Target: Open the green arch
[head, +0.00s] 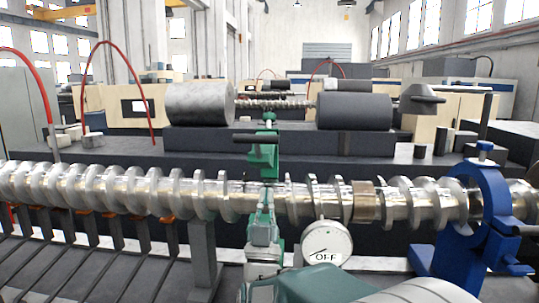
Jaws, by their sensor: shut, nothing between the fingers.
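The green arch (263,155) stands nearly edge-on at the middle, spanning the long metal screw shaft (185,191). It has a small green knob on top and a dark handle (255,137) on its upper left. It looks closed over the shaft. My teal and white arm comes up from the bottom. My gripper (265,208) appears just in front of the shaft, below the arch's upper part. It looks shut and empty. It overlaps the arch's lower part, so I cannot tell whether they touch. A round white cap marked "OFF" (327,243) is to its right.
A blue arch (480,215) surrounds the shaft at the right. A grey slatted rack (110,245) is at the lower left. Two grey barrels (200,104) (354,111) lie on a dark block behind the shaft. Red hoses (45,95) curve at the left.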

